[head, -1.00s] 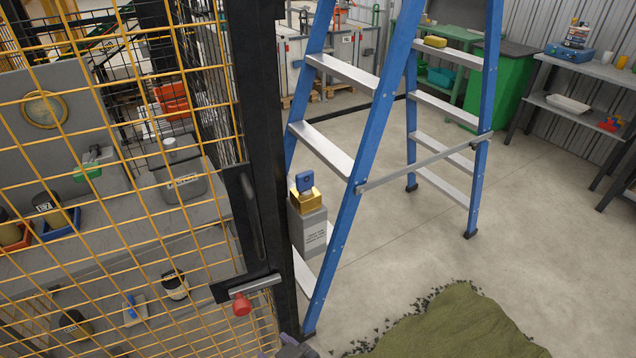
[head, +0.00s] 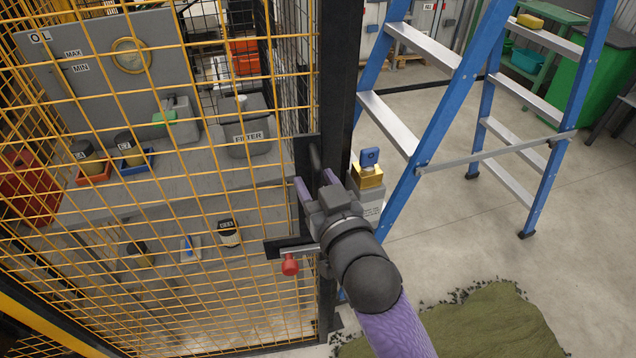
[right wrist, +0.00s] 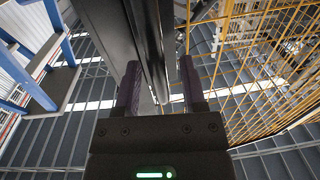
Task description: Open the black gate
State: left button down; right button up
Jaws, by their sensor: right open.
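The gate has yellow wire mesh (head: 215,190) and a black upright frame (head: 338,90); it looks shut. A black vertical pull handle (head: 315,155) sits on a dark plate at the frame. Below it is a latch bar with a red knob (head: 290,264). My right gripper (head: 316,183) is at the handle, its purple fingers open, one on each side of the handle's lower part. In the right wrist view the open fingers (right wrist: 160,88) straddle a dark vertical bar; contact is not clear. My wrist hides part of the latch area. My left gripper is not in view.
A blue stepladder (head: 440,110) stands just right of the gate post. A grey pedestal with a gold block and blue item (head: 370,160) is between them. A green turf piece (head: 480,325) lies on the floor front right. Behind the mesh is a grey bench.

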grip_shut()
dwell(1.4)
